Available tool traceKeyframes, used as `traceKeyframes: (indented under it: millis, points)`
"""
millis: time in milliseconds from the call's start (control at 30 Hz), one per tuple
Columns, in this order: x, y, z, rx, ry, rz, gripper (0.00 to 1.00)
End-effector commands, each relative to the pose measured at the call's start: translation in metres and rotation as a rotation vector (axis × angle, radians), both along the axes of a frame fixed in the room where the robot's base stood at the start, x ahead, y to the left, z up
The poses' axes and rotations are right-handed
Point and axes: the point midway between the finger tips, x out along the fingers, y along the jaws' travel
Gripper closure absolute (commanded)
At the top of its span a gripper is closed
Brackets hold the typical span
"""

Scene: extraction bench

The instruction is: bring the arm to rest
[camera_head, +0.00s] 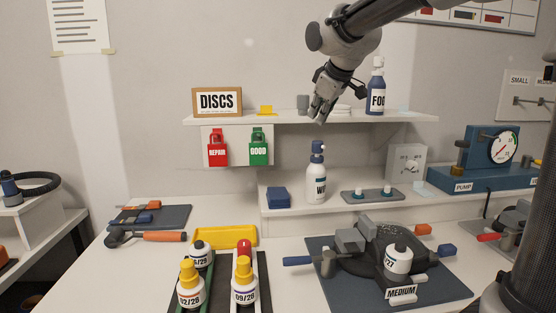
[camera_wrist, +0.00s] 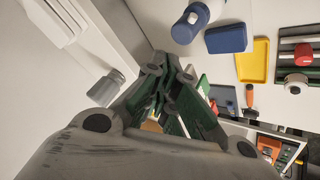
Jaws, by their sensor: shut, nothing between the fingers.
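My arm reaches in from the top right of the head view. My gripper (camera_head: 318,112) points down and slightly left, in front of the upper shelf (camera_head: 400,117). Its fingers are shut with nothing between them. In the wrist view the closed fingers (camera_wrist: 160,88) fill the middle. Behind the gripper, a grey container (camera_head: 303,102) stands on the shelf; I cannot tell whether there is a gap between them in depth. A blue spray bottle marked FOG (camera_head: 377,88) stands right of the gripper, apart from it.
A DISCS box (camera_head: 217,102) and yellow piece (camera_head: 266,110) stand on the shelf. Below are a white pump bottle (camera_head: 316,175), blue box (camera_head: 278,197), yellow tray (camera_head: 227,236), several labelled bottles and a black clamp fixture (camera_head: 400,265). Air left of my arm, above the DISCS box, is clear.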

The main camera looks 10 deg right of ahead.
Motion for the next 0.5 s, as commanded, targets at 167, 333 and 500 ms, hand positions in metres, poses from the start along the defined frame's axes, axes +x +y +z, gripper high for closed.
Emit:
traceKeyframes:
  millis: [167, 333, 500]
  points:
    - [-0.080, -0.034, -0.070, 0.080, 0.229, -0.204, 1.00]
    - [-0.178, -0.083, -0.113, 0.156, 0.376, -0.428, 1.00]
    - [-0.275, -0.123, -0.149, 0.227, 0.450, -0.620, 1.00]
